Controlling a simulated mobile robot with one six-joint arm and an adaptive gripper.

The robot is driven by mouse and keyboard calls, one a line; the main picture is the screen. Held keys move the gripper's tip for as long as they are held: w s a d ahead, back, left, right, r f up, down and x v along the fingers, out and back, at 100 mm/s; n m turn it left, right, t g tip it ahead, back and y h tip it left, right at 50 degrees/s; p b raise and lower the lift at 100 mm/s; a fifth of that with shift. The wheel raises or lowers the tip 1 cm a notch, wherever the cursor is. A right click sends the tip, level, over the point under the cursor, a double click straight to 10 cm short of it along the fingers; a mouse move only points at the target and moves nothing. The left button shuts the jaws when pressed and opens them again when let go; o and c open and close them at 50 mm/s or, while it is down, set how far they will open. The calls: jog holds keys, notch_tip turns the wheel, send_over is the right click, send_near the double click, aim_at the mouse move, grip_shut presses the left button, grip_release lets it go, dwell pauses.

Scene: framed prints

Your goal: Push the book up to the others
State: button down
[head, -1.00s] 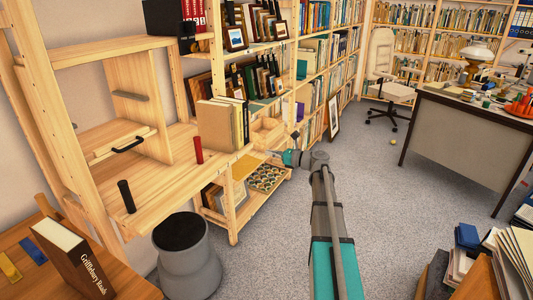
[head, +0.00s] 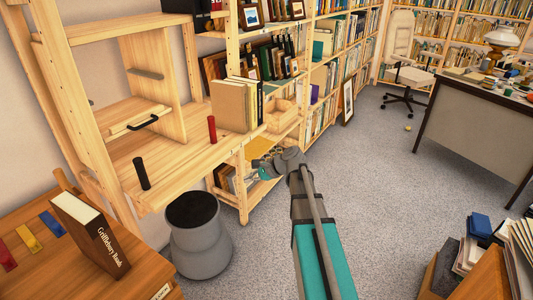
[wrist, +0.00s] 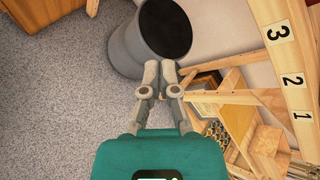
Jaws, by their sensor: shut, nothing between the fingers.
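Several upright books (head: 236,104), tan, yellow and dark, stand together on the pale wooden shelf board (head: 180,160). I cannot tell which book the task means. My gripper (head: 257,168) is in front of the shelf, below and right of the upright books and apart from them. In the wrist view my gripper (wrist: 160,70) has its fingers together with nothing between them. No book shows clearly there.
A grey bin (head: 196,235) stands on the floor below the board; it shows near my fingertips in the wrist view (wrist: 125,45). A red cylinder (head: 212,129) and a black cylinder (head: 141,173) stand on the board. Carpet (head: 400,200) to the right is open.

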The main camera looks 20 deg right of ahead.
jog(key=s+a+f+n+g+h, duration=0.3)
jog(key=s+f+n+h, duration=0.1)
jog(key=s+n, duration=0.4)
jog(key=s+a+f+n+g+h, duration=0.2)
jog(key=s+a+f+n+h, duration=0.2)
jog(key=s+n, duration=0.4)
jog(key=s+h, duration=0.1)
jog(key=s, duration=0.2)
jog(key=shift+f+g+h, duration=0.15)
jog(key=shift+g+h, duration=0.25)
jog(key=shift+s+a, duration=0.1)
jog(key=shift+a, duration=0.1)
